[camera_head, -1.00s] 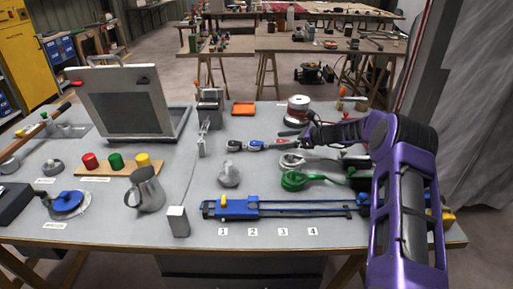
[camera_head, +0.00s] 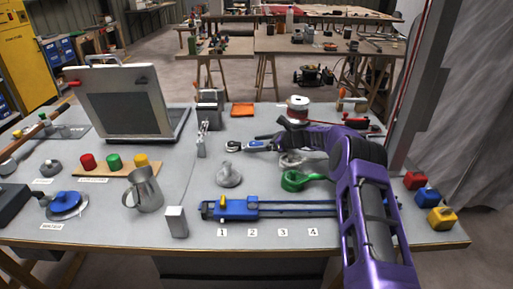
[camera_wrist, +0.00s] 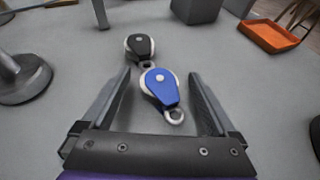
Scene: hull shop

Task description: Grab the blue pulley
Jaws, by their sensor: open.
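The blue pulley (camera_wrist: 160,88) lies flat on the grey table, with a metal eye at its near end. It also shows in the head view (camera_head: 256,146), partly covered by my gripper. My gripper (camera_wrist: 160,74) is open, with one finger on each side of the blue pulley and visible gaps to both. Nothing is held. A black pulley (camera_wrist: 140,45) lies just beyond the blue one, close to or touching it; it shows in the head view (camera_head: 234,145) to the left.
An orange tray (camera_wrist: 268,36) lies at the back right. A grey round-based object (camera_wrist: 22,78) stands left of my gripper.

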